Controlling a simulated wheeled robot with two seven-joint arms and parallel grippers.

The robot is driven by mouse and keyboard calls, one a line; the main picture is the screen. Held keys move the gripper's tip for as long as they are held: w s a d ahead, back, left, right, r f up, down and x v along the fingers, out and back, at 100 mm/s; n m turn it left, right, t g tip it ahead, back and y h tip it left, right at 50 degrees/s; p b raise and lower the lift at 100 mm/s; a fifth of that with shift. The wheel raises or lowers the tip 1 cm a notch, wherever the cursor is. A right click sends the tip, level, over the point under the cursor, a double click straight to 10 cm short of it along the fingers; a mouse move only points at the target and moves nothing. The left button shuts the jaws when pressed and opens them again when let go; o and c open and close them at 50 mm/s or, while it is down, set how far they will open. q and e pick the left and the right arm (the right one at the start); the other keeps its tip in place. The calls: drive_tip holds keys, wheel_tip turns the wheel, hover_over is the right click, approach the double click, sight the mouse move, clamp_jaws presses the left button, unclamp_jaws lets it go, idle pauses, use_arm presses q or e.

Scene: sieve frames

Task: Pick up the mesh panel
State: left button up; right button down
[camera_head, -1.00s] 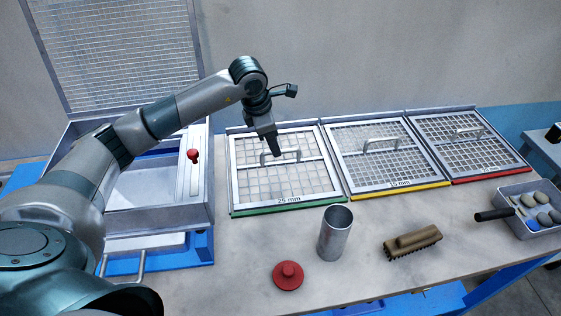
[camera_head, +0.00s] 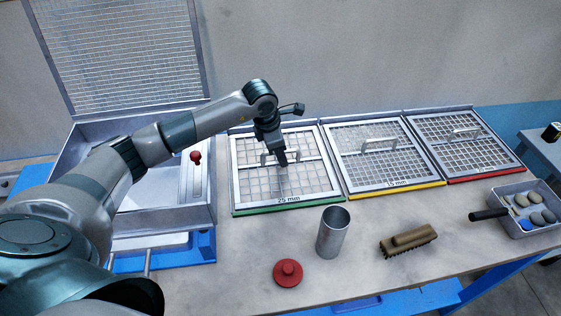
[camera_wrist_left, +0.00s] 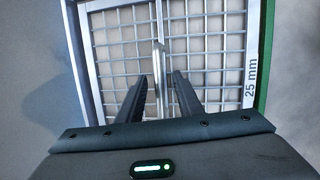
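A mesh panel with a green front edge, marked 25 mm (camera_head: 251,185), lies flat on the bench with a metal handle across its middle. In the left wrist view the panel (camera_wrist_left: 215,45) fills most of the picture, and its handle (camera_wrist_left: 159,68) runs between my fingers. My left gripper (camera_head: 282,161) is low over this panel, at the handle. In the left wrist view the left gripper (camera_wrist_left: 158,90) is open, one finger on each side of the handle, with gaps showing. A yellow-edged panel (camera_head: 385,184) and a red-edged panel (camera_head: 470,171) lie to the right. My right gripper is not in view.
A sieve box (camera_head: 90,135) with a raised mesh lid (camera_head: 125,55) stands at left. In front are a red knob (camera_head: 288,273), a metal cup (camera_head: 332,233), a brush (camera_head: 408,241) and a tray of stones (camera_head: 530,230). Bare bench lies between them.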

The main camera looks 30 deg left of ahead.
use_arm(q)
clamp_jaws()
idle(1.4)
drive_tip(key=shift+r, duration=0.1)
